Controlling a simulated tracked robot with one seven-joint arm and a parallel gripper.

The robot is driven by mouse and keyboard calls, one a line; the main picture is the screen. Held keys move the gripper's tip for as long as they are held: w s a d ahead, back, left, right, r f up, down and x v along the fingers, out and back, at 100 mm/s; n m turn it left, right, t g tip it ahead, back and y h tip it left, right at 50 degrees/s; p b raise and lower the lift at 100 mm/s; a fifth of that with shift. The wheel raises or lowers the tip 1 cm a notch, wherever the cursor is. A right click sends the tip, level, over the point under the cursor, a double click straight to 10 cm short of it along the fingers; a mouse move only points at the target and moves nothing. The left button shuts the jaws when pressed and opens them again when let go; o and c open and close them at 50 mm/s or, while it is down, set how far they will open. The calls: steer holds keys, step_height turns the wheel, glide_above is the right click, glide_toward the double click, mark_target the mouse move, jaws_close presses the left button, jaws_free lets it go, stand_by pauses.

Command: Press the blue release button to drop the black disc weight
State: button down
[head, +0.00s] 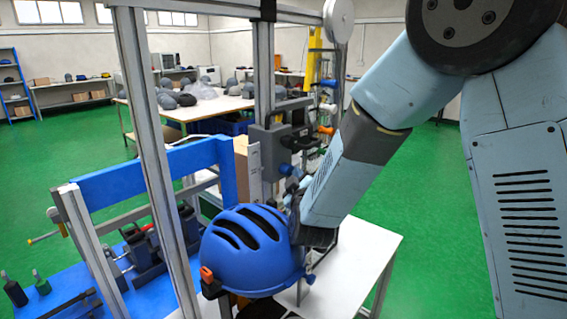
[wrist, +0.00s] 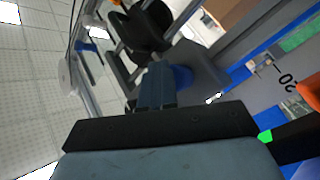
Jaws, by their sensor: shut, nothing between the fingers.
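My gripper (head: 297,192) is shut and empty, beside the tower upright and just behind the blue helmet. In the wrist view its closed fingers (wrist: 156,82) point away from the camera. A round blue part, which looks like the release button (wrist: 183,76), shows right beside the fingertips, partly hidden by them; I cannot tell whether they touch.
The blue helmet (head: 240,250) sits low, in front of my gripper. Aluminium uprights (head: 150,150) and a blue frame (head: 130,182) stand to the left. A white table (head: 362,258) is under the tower. Green floor is open to the right.

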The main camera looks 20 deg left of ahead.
steer(key=shift+a, duration=0.2)
steer(key=shift+a+r, duration=0.1)
steer(key=shift+a, duration=0.2)
steer(key=shift+w+a, duration=0.1)
steer(key=shift+a, duration=0.35)
stand_by(1.1)
steer(key=shift+s+d, duration=0.35)
steer(key=shift+d, duration=0.35)
steer(key=s+d, duration=0.2)
steer(key=d, duration=0.3)
steer(key=shift+d, duration=0.35)
stand_by(0.3)
